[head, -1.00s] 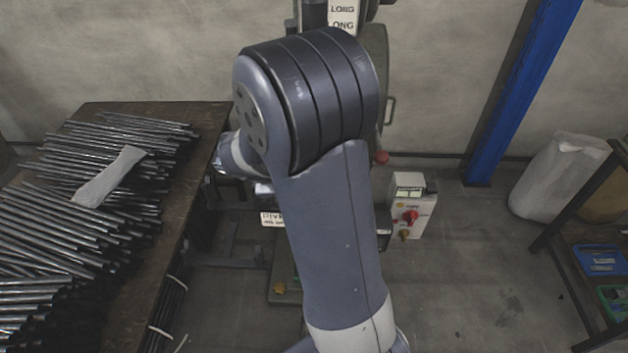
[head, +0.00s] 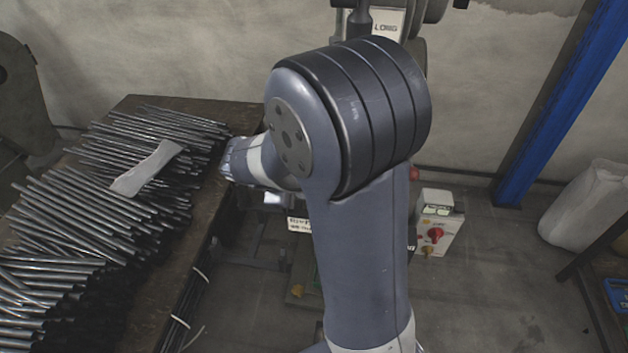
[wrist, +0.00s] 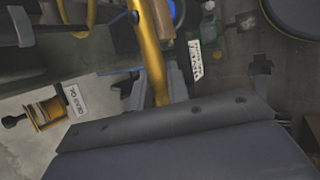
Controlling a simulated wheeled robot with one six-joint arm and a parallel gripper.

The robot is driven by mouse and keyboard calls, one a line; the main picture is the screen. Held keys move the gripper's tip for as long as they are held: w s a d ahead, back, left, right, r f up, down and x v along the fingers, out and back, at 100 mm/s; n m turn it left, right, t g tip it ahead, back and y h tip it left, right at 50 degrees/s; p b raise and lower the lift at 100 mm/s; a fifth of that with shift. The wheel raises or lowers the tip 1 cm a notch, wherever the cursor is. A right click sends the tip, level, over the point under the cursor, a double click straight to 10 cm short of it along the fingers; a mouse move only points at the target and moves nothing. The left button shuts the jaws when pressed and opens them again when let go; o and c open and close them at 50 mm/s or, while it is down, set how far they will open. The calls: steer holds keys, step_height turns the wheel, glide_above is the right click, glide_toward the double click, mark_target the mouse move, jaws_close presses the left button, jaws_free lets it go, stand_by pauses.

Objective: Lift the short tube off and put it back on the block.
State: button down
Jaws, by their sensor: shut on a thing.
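In the wrist view, my gripper (wrist: 158,88) is shut on a slim golden-yellow tube (wrist: 152,45), seemingly the short tube. The tube runs from between the fingers up past the top edge of the picture. A small brown piece (wrist: 167,50) shows right beside the tube; I cannot tell whether it is the block or whether the tube touches it. In the head view, my arm hides the gripper, the tube and most of the press (head: 385,22) behind it.
A table (head: 150,325) piled with dark metal tubes (head: 80,215) stands at left, with a pale strip (head: 146,168) on the pile. A control box (head: 437,222) with a red knob stands right of my arm. A blue post (head: 555,110) rises at right.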

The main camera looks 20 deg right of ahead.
steer(key=s+a, duration=0.4)
steer(key=a, duration=0.8)
steer(key=shift+s+r, duration=0.1)
steer(key=shift+r, duration=0.2)
steer(key=s+a, duration=0.8)
steer(key=s, duration=0.4)
steer(key=shift+s+a, duration=0.15)
steer(key=shift+s, duration=0.1)
stand_by(1.0)
